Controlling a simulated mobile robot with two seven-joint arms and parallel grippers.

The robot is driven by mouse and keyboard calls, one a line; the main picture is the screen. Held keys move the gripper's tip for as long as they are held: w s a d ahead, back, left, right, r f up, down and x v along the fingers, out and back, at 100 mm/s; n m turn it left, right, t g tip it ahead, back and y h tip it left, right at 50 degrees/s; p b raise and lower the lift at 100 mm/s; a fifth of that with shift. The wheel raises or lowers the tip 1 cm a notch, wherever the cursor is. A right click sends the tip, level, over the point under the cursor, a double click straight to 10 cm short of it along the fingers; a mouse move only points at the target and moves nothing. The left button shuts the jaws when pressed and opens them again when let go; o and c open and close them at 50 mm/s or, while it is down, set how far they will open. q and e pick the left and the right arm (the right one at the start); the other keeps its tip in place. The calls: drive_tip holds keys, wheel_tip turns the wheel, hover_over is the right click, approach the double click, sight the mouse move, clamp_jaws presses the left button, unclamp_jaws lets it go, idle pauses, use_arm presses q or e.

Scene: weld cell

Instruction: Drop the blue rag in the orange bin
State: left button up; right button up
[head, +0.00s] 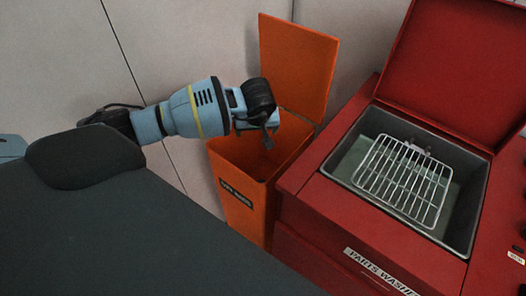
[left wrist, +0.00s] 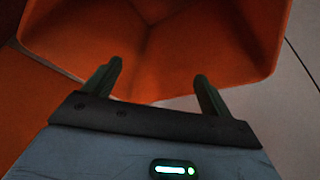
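The orange bin (head: 240,206) stands against the wall with its lid (head: 298,66) raised. My left gripper (head: 268,142) is over the bin's open mouth, pointing down. In the left wrist view its two fingers (left wrist: 157,90) are spread apart with nothing between them, and the orange inside of the bin (left wrist: 200,50) fills most of the picture beyond them. No blue rag shows in either view; the bottom of the bin is dark and partly hidden by the gripper. My right gripper is not in view.
A red parts washer (head: 325,222) stands right beside the bin, with its lid (head: 460,65) up. A wire rack (head: 402,180) sits over its grey basin. Pale wall panels (head: 190,40) are close behind the bin.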

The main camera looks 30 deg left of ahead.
use_arm(q)
drive_tip(key=v, duration=0.7)
drive_tip(key=shift+r, duration=0.35)
drive_tip(key=shift+s+d+f, duration=0.1)
drive_tip(key=shift+s, duration=0.1)
idle(0.4)
